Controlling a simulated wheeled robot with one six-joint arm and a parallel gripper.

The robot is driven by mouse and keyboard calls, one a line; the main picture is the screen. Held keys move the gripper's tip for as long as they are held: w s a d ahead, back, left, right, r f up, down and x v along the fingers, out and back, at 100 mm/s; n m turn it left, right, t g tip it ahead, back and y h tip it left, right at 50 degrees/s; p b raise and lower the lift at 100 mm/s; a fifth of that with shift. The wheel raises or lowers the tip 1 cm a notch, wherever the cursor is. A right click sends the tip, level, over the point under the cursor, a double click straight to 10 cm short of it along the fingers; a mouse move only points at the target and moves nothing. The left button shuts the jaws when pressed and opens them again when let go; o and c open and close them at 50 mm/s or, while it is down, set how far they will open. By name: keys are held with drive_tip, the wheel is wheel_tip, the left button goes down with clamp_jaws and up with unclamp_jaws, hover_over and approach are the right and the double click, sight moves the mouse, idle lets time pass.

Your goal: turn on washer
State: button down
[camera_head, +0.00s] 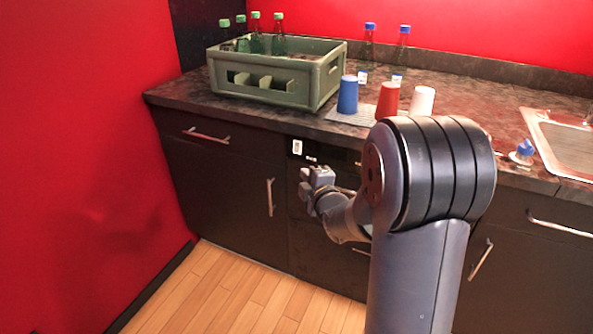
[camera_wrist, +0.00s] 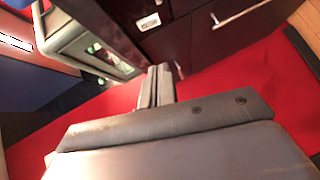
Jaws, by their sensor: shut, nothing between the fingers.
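The washer (camera_head: 307,235) is a dark built-in front under the counter, with a control strip (camera_head: 338,156) along its top. A small white label (camera_head: 297,147) sits at the strip's left end and also shows in the wrist view (camera_wrist: 148,22). My gripper (camera_head: 306,180) is in front of the washer's upper left part, just below the label. Its two fingers (camera_wrist: 157,72) are closed together and empty. I cannot tell whether the fingertips touch the panel. My arm hides the washer's right part.
A green crate (camera_head: 262,97) with bottles stands on the counter (camera_head: 185,92) above. Blue (camera_head: 347,97), red (camera_head: 387,100) and white (camera_head: 422,101) cups stand beside it, with two bottles behind. A sink (camera_head: 565,140) is at the right. The wooden floor (camera_head: 235,298) in front is clear.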

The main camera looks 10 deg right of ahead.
drive_tip(key=shift+w+a+f+n+t, duration=0.15)
drive_tip(key=shift+w+f+n+t, duration=0.25)
drive_tip(key=shift+f, duration=0.3)
approach(293, 151)
drive_tip(key=w+a, duration=0.3)
drive_tip(key=shift+w+d+f, duration=0.2)
drive_tip(key=shift+w+d, duration=1)
drive_tip(key=shift+w, duration=0.2)
drive_tip(key=shift+f, duration=0.1)
